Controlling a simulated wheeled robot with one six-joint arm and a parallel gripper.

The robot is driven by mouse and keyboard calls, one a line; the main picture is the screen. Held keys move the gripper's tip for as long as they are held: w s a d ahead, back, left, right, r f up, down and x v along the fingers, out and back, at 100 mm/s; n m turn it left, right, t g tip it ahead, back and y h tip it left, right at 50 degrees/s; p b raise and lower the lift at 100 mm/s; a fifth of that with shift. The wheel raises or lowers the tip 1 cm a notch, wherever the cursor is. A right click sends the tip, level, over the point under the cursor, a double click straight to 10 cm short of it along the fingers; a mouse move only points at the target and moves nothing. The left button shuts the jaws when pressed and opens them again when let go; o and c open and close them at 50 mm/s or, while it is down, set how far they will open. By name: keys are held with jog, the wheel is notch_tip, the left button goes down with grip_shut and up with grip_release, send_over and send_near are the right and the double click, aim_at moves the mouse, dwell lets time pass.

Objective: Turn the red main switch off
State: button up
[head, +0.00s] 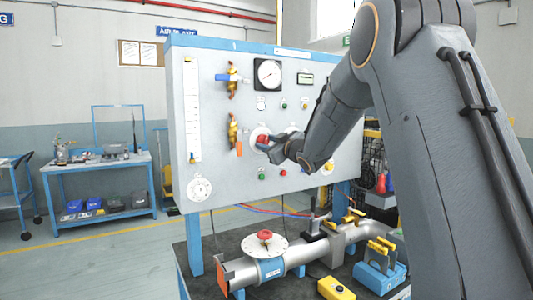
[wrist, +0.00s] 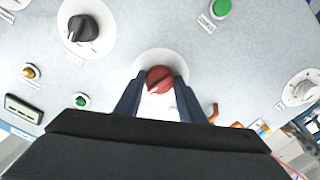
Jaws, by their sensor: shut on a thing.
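The red main switch (head: 263,139) is a red rotary knob on a pale round plate, mounted on the grey-white upright panel (head: 222,170). In the wrist view the red knob (wrist: 160,79) sits between my fingertips. My gripper (head: 272,147) is shut on the knob, with one dark finger on each side of it. In the wrist view my gripper (wrist: 158,92) hides the lower part of the knob's plate. A thin mark shows on the knob's face, but its setting against the plate cannot be read.
A black rotary knob (wrist: 82,28) and a green button (wrist: 220,8) are close by on the panel. A round gauge (head: 268,74) and yellow valves are above and left.

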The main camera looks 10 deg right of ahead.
jog(key=n+b, duration=0.6)
jog(key=b, duration=0.1)
jog(key=shift+f, duration=0.1)
jog(key=n+b, duration=0.5)
jog(key=shift+r+n+b, duration=0.2)
jog(key=shift+n+b, duration=0.4)
jog(key=shift+n, duration=0.1)
jog(key=o, duration=1)
jog(key=shift+o, duration=0.2)
